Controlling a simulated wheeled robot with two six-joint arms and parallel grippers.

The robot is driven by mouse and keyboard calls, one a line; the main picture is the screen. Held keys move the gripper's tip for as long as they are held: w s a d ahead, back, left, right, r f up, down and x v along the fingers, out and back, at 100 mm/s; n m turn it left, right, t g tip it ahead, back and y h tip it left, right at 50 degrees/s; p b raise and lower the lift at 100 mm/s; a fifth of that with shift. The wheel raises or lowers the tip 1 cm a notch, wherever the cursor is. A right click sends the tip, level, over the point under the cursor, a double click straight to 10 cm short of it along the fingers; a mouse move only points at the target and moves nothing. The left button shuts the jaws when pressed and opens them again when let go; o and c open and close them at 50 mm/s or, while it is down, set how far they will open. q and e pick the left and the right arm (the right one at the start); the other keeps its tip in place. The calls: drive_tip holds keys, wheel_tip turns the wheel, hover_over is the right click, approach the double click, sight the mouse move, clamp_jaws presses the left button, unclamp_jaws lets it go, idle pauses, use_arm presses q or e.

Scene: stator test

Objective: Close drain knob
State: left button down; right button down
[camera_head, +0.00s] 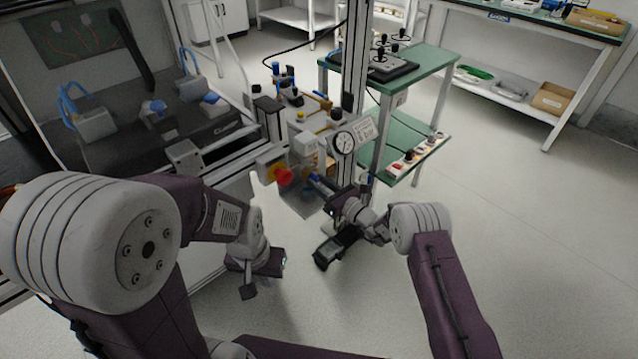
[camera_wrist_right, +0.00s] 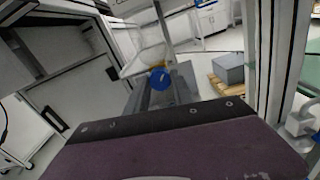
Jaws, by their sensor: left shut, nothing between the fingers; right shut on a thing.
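The drain knob is a blue part (camera_head: 317,181) low on the test stand's front, below the dial gauge. In the right wrist view it is a round blue knob (camera_wrist_right: 160,80) beyond the edge of my gripper's body. My right gripper (camera_head: 325,187) is at the knob and shut on it; the wrist and gripper body partly hide the contact. The knob's turn angle is too small to tell. My left gripper (camera_head: 249,290) is shut and empty, pointing down in front of the bench, apart from the knob.
A round dial gauge (camera_head: 344,143) is just above my right gripper. A green-topped cart (camera_head: 432,72) stands behind to the right. The floor at the right is clear.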

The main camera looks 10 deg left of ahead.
drive_tip(key=shift+m, duration=3.5)
drive_tip(key=c, duration=1.1)
unclamp_jaws()
drive_tip(key=shift+s+d, duration=0.1)
drive_tip(key=p+v, duration=0.3)
drive_tip(key=v, duration=0.6)
drive_tip(key=shift+p, duration=0.3)
